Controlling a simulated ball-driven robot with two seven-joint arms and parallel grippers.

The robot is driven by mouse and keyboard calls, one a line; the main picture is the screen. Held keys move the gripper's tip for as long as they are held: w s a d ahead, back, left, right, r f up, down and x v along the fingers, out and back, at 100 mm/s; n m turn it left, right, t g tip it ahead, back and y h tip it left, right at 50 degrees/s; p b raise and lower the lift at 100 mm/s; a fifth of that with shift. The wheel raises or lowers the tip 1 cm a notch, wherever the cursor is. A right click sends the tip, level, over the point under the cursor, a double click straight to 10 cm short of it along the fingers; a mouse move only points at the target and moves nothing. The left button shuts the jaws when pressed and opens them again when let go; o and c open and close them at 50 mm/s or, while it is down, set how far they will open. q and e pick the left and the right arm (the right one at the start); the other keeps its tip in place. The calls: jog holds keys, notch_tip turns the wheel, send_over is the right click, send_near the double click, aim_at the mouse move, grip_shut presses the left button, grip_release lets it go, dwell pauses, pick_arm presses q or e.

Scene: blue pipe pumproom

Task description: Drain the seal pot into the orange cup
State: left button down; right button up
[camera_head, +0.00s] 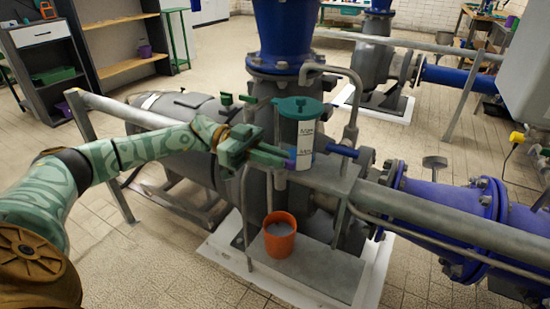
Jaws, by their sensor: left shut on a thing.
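The seal pot (305,135) is a pale cylinder with printed marks and a teal lid, upright on the grey pump pipework. The orange cup (279,244) stands upright on the grey pump base plate below it, slightly to the left. A greyish surface shows inside the cup; I cannot tell if it is liquid. The fingers partly hide this part, and the pot's outlet is hard to see. My right gripper is not in view.
A blue pipe (283,35) rises behind the pot, and blue flanged pipe (440,198) lies right. Shelving (125,70) stands at the back left. Tiled floor is clear at front left.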

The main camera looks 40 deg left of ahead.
pick_arm(q)
jog(key=c, duration=1.5)
grip_release()
jog(key=shift+a, duration=0.1)
